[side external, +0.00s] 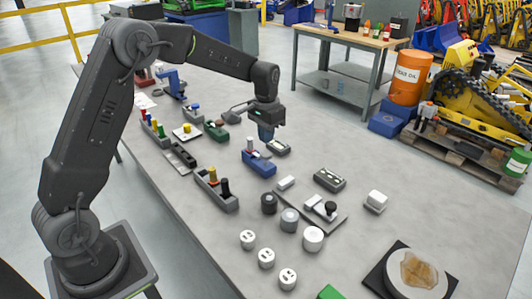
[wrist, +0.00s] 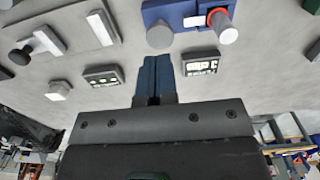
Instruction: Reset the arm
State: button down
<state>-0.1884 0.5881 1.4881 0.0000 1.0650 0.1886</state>
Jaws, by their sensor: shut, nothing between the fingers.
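My gripper (side external: 266,135) hangs pointing down above the far middle of the grey table (side external: 345,240). In the wrist view its blue fingers (wrist: 154,75) are together with nothing between them. A small dark box with a light display (side external: 278,147) lies close to the fingertips, and it also shows in the wrist view (wrist: 200,63). A blue carrier (side external: 258,164) with upright pegs stands just in front of the gripper. A second display box (side external: 329,180) lies to the right. I cannot tell the exact height of the fingertips over the table.
A grey carrier (side external: 216,195) with pegs stands on the left. White cylinders (side external: 266,258) and darker ones (side external: 269,203) stand nearer. A dark plate (side external: 375,283) bears a round white dish with something brown. The table's right part is mostly clear. An orange barrel (side external: 408,75) stands beyond.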

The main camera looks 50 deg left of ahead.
jog(key=s+d+r+t, duration=0.1)
jog(key=s+d+r, duration=0.2)
jog(key=s+r, duration=0.3)
jog(key=s+d+r+t, duration=0.2)
jog(key=s+d+r, duration=0.1)
jog(key=s+r, duration=0.3)
jog(key=s+d+t, duration=0.2)
jog(key=s+d, duration=0.1)
jog(key=s, duration=1.4)
jog(key=shift+d+r+t, duration=0.2)
jog(key=shift+t, duration=0.1)
